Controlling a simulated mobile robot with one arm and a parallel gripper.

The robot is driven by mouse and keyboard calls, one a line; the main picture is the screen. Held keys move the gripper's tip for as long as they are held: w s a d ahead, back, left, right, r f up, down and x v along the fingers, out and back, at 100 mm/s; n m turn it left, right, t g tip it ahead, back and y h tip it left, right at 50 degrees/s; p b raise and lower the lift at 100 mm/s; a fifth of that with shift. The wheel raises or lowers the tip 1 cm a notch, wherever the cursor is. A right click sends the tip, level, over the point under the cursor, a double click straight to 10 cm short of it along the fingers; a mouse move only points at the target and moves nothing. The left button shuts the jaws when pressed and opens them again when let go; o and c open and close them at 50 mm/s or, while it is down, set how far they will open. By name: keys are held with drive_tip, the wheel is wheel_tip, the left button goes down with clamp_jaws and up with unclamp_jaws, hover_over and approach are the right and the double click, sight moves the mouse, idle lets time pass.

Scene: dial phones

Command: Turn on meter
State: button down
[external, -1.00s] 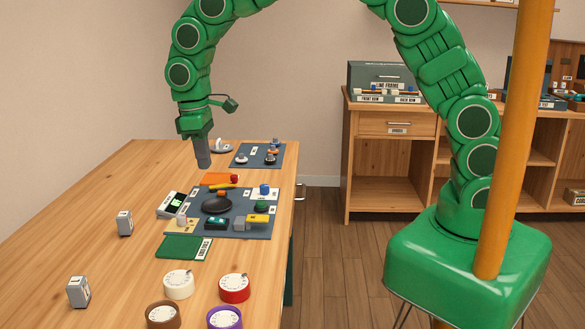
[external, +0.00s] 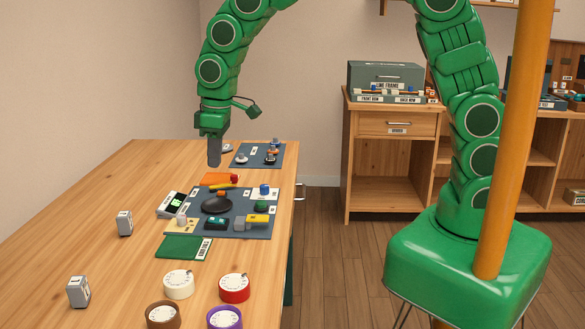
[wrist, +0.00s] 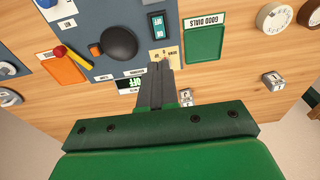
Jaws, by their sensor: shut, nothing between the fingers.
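The meter (external: 171,204) is a pale box with a dark, green-lit display on the wooden table, at the left edge of the blue-grey panel. In the wrist view the meter's display (wrist: 131,86) reads OFF and sits left of my fingers, partly hidden by my gripper. My gripper (external: 214,163) is shut and empty, pointing down above the table, beyond the meter and apart from it in the external view. In the wrist view my gripper (wrist: 161,64) overlaps a cream label (wrist: 173,57) on the panel; the small pinkish knob (external: 182,220) there is hidden behind the fingers.
The panel (external: 235,233) also carries a black dome (external: 216,204), a teal switch (external: 216,223) and coloured blocks. A green mat (external: 182,246), several round dials such as the red one (external: 234,288), and grey blocks (external: 125,223) lie nearer. The table's left side is mostly clear.

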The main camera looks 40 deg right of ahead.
sight(212, 219)
drive_tip(key=shift+s+d+t+y, duration=0.4)
drive_tip(key=shift+s+d, duration=0.05)
drive_tip(key=shift+s, duration=0.1)
drive_tip(key=f, duration=0.4)
drive_tip(key=w+a+f, duration=0.1)
drive_tip(key=f, duration=0.4)
drive_tip(key=w+f, duration=0.1)
drive_tip(key=f, duration=0.3)
drive_tip(key=shift+a+f, duration=0.35)
drive_tip(key=shift+a, duration=0.05)
drive_tip(key=shift+a, duration=0.1)
